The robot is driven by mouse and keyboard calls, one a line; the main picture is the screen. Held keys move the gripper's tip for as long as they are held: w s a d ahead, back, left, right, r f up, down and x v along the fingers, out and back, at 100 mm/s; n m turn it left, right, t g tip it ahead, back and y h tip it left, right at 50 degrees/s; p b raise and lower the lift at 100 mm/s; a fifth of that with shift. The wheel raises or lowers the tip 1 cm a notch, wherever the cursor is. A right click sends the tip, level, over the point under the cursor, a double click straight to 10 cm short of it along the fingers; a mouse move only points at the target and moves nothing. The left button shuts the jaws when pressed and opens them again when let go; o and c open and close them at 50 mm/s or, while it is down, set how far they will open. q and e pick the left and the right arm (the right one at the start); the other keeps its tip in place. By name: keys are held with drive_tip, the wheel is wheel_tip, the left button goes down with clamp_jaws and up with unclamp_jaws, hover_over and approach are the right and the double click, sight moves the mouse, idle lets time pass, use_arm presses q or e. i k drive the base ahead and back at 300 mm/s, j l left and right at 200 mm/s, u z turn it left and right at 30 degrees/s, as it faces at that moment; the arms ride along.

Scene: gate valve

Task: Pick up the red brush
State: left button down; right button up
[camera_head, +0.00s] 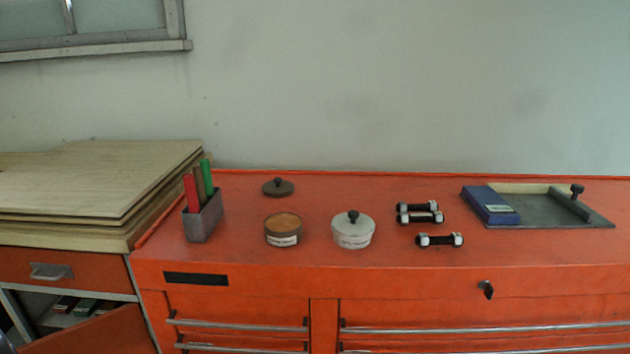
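The red brush (191,192) stands upright in a grey metal holder (204,222) at the left end of the orange cabinet top. A brown one (200,184) and a green one (207,177) stand in the same holder, to the right of the red one. Only their upper parts show; their lower ends are hidden inside the holder. Neither of my grippers is in the head view.
To the right are a dark lid (278,187), an open brown pot (284,231), a white lidded pot (352,231), several bolts (440,240), and a grey tray (560,213) with a blue box (490,204). Stacked boards (90,185) lie left. The cabinet's front strip (300,256) is clear.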

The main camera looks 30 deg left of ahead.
sight(188, 178)
drive_tip(key=u, duration=1.75)
